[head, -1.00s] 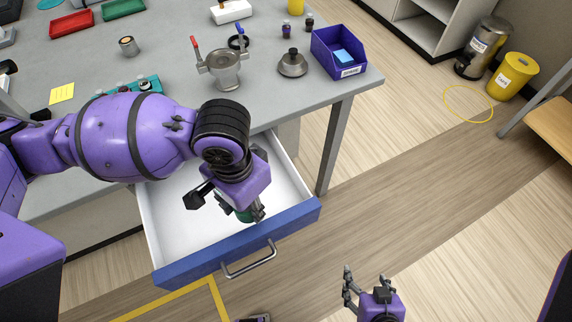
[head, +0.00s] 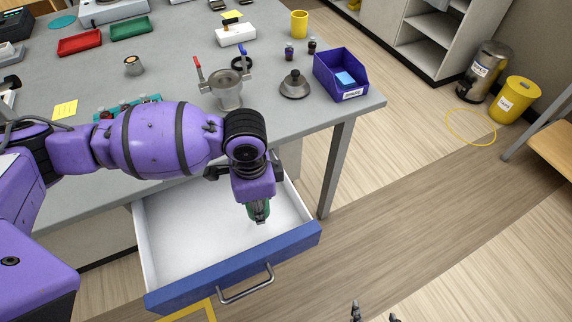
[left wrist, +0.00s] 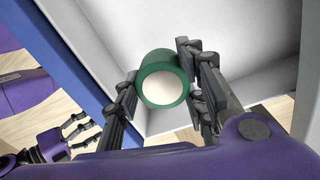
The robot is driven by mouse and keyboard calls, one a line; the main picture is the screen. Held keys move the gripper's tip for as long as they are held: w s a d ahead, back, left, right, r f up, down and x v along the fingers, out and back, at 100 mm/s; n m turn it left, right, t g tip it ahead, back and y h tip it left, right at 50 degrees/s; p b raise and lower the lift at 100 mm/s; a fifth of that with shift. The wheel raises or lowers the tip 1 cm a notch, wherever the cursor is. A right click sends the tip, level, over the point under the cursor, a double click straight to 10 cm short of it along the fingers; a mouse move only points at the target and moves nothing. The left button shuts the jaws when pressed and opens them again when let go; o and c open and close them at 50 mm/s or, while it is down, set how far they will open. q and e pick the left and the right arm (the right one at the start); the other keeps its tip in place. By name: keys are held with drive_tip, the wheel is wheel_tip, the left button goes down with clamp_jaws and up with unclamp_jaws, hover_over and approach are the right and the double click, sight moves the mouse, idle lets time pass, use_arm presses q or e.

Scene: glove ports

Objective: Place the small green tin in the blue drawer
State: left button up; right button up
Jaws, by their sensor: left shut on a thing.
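The small green tin (head: 259,210) is between the fingers of my left gripper (head: 258,216), which is shut on it. In the left wrist view the tin (left wrist: 164,78) shows its green side and a pale round end, with a finger on each side. The blue drawer (head: 240,268) is pulled out, with a blue front and a white inside. The tin is over the drawer's inside, near its right end; I cannot tell whether it touches the floor of the drawer. My right gripper (head: 373,312) is at the bottom edge of the head view, its fingertips apart, mostly cut off.
The drawer handle (head: 246,284) sticks out in front. The rest of the drawer floor looks empty. A table leg (head: 337,165) stands right of the drawer.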

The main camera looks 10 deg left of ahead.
use_arm(q)
drive_tip(key=f, duration=0.1)
drive_tip(key=w+f, duration=0.1)
drive_tip(key=w, duration=0.1)
drive_tip(key=shift+w+a+f, duration=0.1)
drive_tip(key=shift+a+f, duration=0.15)
drive_tip(key=shift+f, duration=0.15)
drive_tip(key=f, duration=0.3)
drive_tip(key=shift+w+f+b, duration=0.25)
drive_tip(key=shift+f+b, duration=0.05)
drive_tip(key=shift+b, duration=0.05)
drive_tip(key=o, duration=1.3)
drive_tip(key=shift+a+f, duration=0.1)
wheel_tip(320, 180, up, 12)
drive_tip(key=shift+r+p, duration=0.15)
drive_tip(key=shift+p, duration=0.45)
